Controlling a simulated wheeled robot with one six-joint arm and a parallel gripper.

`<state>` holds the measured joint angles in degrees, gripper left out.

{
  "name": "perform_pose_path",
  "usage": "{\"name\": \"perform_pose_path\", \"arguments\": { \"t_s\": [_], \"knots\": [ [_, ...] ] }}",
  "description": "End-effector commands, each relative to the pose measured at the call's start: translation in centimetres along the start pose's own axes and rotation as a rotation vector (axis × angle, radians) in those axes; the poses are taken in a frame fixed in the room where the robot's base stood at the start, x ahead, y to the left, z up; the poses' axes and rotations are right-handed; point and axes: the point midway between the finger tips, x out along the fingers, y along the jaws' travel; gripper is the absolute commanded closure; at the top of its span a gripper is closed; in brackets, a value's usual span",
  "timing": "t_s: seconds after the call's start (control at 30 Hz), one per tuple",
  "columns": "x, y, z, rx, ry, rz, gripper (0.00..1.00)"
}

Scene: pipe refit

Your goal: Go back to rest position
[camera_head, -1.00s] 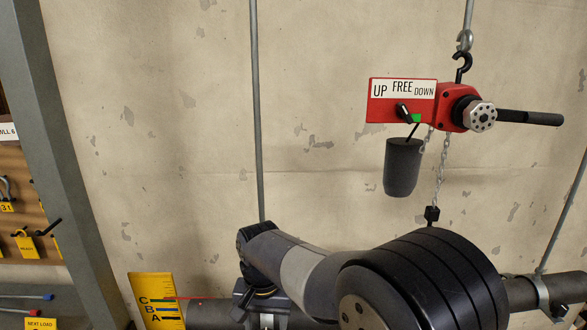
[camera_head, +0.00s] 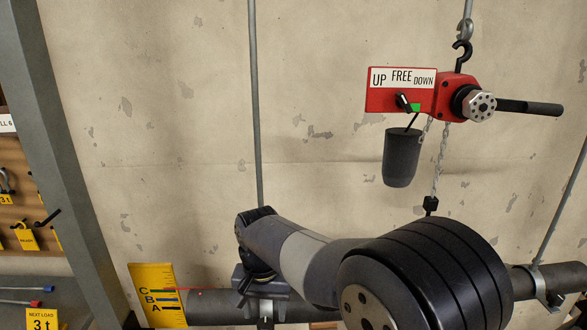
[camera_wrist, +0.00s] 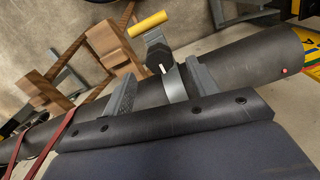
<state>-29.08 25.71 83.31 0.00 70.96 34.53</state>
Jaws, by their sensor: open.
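My gripper (camera_wrist: 160,88) is open, its two grey fingers spread apart in the wrist view. Between and beyond them are a dark pipe (camera_wrist: 262,58) and a grey clamp band (camera_wrist: 174,84) with a yellow-handled part (camera_wrist: 148,23) above it. The fingers look close to the pipe; I cannot tell whether they touch it. In the head view my arm reaches left over the same dark pipe (camera_head: 208,308), and the fingertips are not clear there.
A red hoist (camera_head: 453,92) marked UP, FREE, DOWN hangs at upper right with a dark cylinder (camera_head: 402,157) and chain (camera_head: 440,165). A yellow C-B-A gauge (camera_head: 146,283) stands by the pipe. Wooden supports (camera_wrist: 112,48) and red straps (camera_wrist: 60,132) lie left in the wrist view.

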Motion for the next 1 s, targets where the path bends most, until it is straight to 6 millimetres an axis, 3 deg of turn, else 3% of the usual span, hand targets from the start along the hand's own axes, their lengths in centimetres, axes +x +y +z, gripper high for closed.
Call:
{"name": "perform_pose_path", "arguments": {
  "t_s": [0.37, 0.9, 1.0],
  "knots": [
    [-7.7, 0.0, 0.0, 0.000, 0.004, -0.003, 0.44],
    [3.0, 0.1, 0.1, -0.001, -0.005, 0.004, 0.44],
    [3.1, 0.0, 0.0, -0.076, 0.000, 0.000, 0.44]
  ]
}}
